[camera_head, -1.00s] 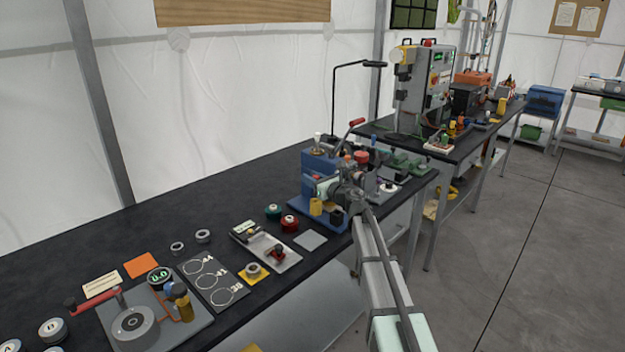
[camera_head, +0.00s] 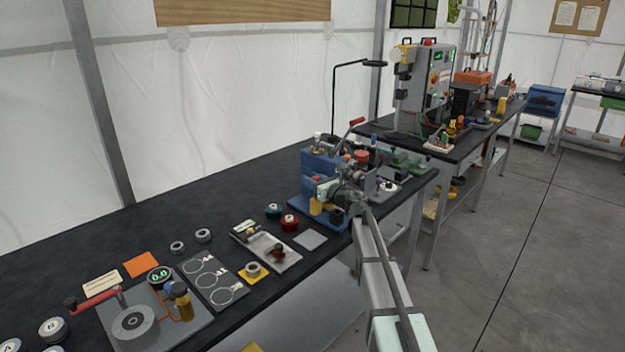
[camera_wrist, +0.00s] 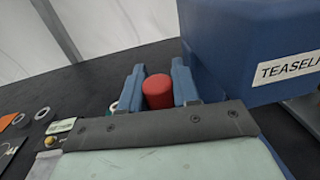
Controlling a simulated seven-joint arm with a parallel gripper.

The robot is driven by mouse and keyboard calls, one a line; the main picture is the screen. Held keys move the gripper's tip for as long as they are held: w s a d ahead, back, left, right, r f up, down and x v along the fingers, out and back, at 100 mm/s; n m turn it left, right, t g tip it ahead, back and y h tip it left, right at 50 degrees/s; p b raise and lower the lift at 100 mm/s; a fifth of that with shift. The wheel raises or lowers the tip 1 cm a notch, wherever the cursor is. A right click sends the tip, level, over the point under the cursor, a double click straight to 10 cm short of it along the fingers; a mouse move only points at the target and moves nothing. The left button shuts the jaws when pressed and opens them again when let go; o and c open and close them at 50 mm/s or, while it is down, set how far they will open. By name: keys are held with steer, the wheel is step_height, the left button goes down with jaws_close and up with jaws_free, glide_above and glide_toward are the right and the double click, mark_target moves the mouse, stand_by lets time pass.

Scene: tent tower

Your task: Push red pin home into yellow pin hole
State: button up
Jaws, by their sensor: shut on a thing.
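A red round-topped pin (camera_wrist: 157,91) stands between the two blue fingers of my gripper (camera_wrist: 158,88) in the wrist view. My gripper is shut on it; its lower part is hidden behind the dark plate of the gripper. In the head view my gripper (camera_head: 327,190) is at the front of a blue machine (camera_head: 318,165) on the black bench, and the pin cannot be made out there. A yellow cylinder (camera_head: 316,206) is just below my gripper at the machine's front. I cannot make out a yellow pin hole in either view.
The blue machine's labelled body (camera_wrist: 250,50) rises close to the right of my fingers in the wrist view. A red-handled lever (camera_head: 356,122) stands above it. A grey pad (camera_head: 310,240), red and green round parts and a tray (camera_head: 268,250) lie to the left.

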steer(key=shift+f, duration=1.5)
steer(key=shift+r, duration=0.15)
steer(key=shift+r, duration=1.45)
steer(key=shift+f, duration=1.6)
stand_by(1.1)
steer(key=o, duration=1.1)
steer(key=shift+s, duration=0.15)
steer(key=v, duration=1.3)
steer(key=shift+s+d, duration=0.2)
steer(key=shift+d, duration=0.05)
